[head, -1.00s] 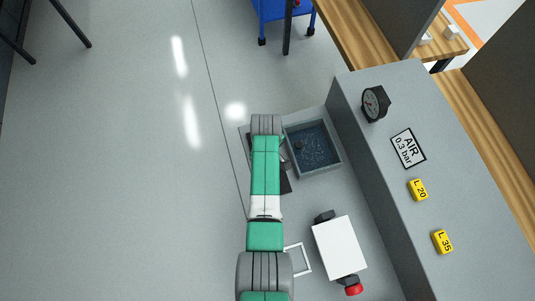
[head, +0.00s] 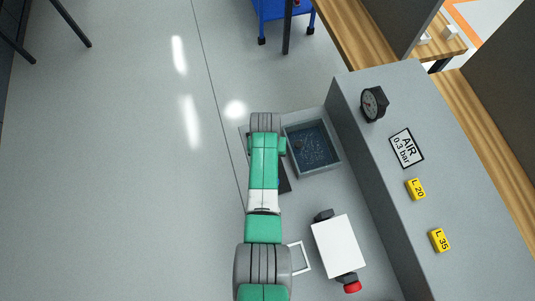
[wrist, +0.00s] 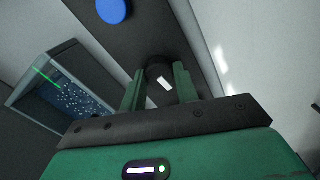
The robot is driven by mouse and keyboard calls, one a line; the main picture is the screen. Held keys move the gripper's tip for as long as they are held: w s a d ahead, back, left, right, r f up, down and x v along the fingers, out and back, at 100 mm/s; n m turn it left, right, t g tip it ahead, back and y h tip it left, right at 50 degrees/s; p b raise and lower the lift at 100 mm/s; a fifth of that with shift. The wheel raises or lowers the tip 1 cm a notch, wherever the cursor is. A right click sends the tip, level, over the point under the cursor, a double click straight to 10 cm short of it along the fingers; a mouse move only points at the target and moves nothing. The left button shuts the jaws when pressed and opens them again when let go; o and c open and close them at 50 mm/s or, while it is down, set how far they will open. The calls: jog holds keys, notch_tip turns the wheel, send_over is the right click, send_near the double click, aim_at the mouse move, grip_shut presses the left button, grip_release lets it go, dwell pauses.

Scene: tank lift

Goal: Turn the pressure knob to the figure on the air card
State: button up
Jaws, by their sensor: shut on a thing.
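The air card (head: 405,148) on the grey bench reads "AIR 0.3 bar". In the wrist view, a dark round knob (wrist: 157,68) with a white mark on it sits on a dark panel (wrist: 135,40). My gripper (wrist: 159,80) is shut on the knob, with one green finger on each side. A blue button (wrist: 113,10) is on the same panel. In the head view my arm covers the knob and gripper, and only part of the panel shows (head: 285,178). A round black gauge (head: 374,103) stands on the bench; its reading is too small to tell.
A water-filled tank (head: 313,150) is right of my arm and also shows in the wrist view (wrist: 65,90). A white box (head: 339,246) with a red end stands nearer. Yellow tags L 20 (head: 416,189) and L 35 (head: 440,240) lie on the bench. The left floor is clear.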

jog(key=m, duration=0.4)
jog(key=shift+m, duration=0.3)
jog(key=m, duration=0.3)
jog(key=shift+m, duration=0.4)
jog(key=m, duration=0.3)
jog(key=shift+d+m, duration=0.1)
jog(key=shift+m, duration=2.2)
jog(key=o, duration=1)
jog(key=shift+c, duration=0.2)
jog(key=shift+r, duration=0.1)
